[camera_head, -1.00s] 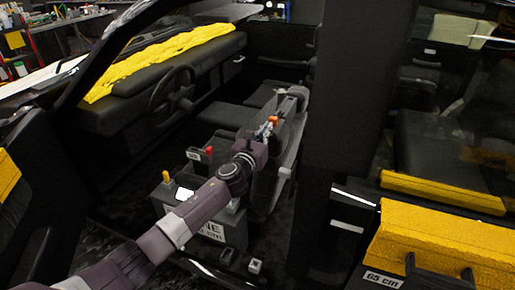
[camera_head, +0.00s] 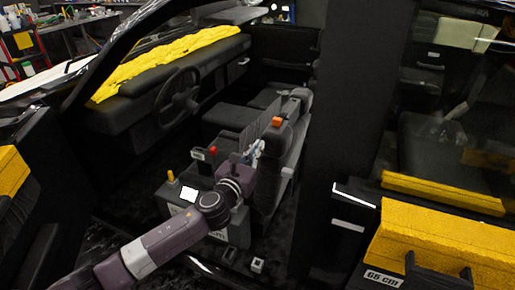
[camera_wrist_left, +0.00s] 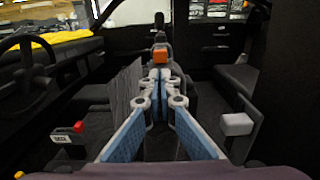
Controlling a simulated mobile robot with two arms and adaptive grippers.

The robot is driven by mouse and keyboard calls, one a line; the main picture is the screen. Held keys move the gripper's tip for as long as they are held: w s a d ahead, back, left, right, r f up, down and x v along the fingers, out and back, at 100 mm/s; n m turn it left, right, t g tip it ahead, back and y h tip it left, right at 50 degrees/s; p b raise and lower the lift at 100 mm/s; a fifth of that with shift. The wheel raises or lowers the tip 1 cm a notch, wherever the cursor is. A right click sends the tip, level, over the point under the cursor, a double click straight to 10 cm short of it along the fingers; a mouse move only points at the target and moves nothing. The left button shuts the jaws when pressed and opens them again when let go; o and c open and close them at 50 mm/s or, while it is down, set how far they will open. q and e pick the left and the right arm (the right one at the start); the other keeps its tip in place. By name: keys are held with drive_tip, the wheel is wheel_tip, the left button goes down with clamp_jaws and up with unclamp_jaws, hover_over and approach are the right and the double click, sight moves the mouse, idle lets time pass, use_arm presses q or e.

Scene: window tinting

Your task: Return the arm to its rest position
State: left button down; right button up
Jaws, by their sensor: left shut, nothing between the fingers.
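My left arm reaches in through the open car door from the lower left. My left gripper (camera_head: 257,148) is beside the front seat, above the grey box (camera_head: 225,235). In the left wrist view the blue fingers (camera_wrist_left: 160,80) are closed together with nothing between them. A small orange block (camera_head: 276,123) is on the seat beyond the fingertips. It also shows in the left wrist view (camera_wrist_left: 160,54), just past the tips. My right gripper is in neither view.
A thin grey panel (camera_wrist_left: 124,98) stands close beside the fingers. The steering wheel (camera_head: 179,93) and dashboard are beyond. The dark door pillar (camera_head: 345,130) is to the right. The grey box carries a red knob (camera_head: 213,150) and a yellow knob (camera_head: 170,176).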

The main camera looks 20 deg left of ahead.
use_arm(q)
drive_tip(key=s+a+f+n+g, duration=0.1)
drive_tip(key=f+n, duration=0.2)
drive_tip(key=f, duration=0.4)
drive_tip(key=s+a+f+n+g+y, duration=0.1)
drive_tip(key=s+a+f+n+g, duration=0.15)
drive_tip(key=f, duration=0.55)
drive_tip(key=s+a+f+n+g, duration=0.1)
drive_tip(key=f+n, duration=0.2)
drive_tip(key=f, duration=0.4)
drive_tip(key=s+f+n+g, duration=0.2)
drive_tip(key=s+f+n, duration=0.4)
drive_tip(key=f, duration=0.5)
drive_tip(key=s+f+n+g, duration=0.3)
drive_tip(key=s+f, duration=0.5)
drive_tip(key=f, duration=0.2)
drive_tip(key=s+d+f+n+g, duration=0.15)
drive_tip(key=s+f+n, duration=0.25)
drive_tip(key=s+f, duration=0.5)
drive_tip(key=s+f+n+g, duration=0.2)
drive_tip(key=s+f+n, duration=0.35)
drive_tip(key=s, duration=0.65)
drive_tip(key=s+d+f+n+g, duration=0.2)
drive_tip(key=s+f+n, duration=0.1)
drive_tip(key=s, duration=0.8)
drive_tip(key=s+d+f+n+g, duration=0.2)
drive_tip(key=s+f+n, duration=0.1)
drive_tip(key=s, duration=0.8)
drive_tip(key=shift+f+n, duration=0.2)
drive_tip(key=shift+n, duration=0.3)
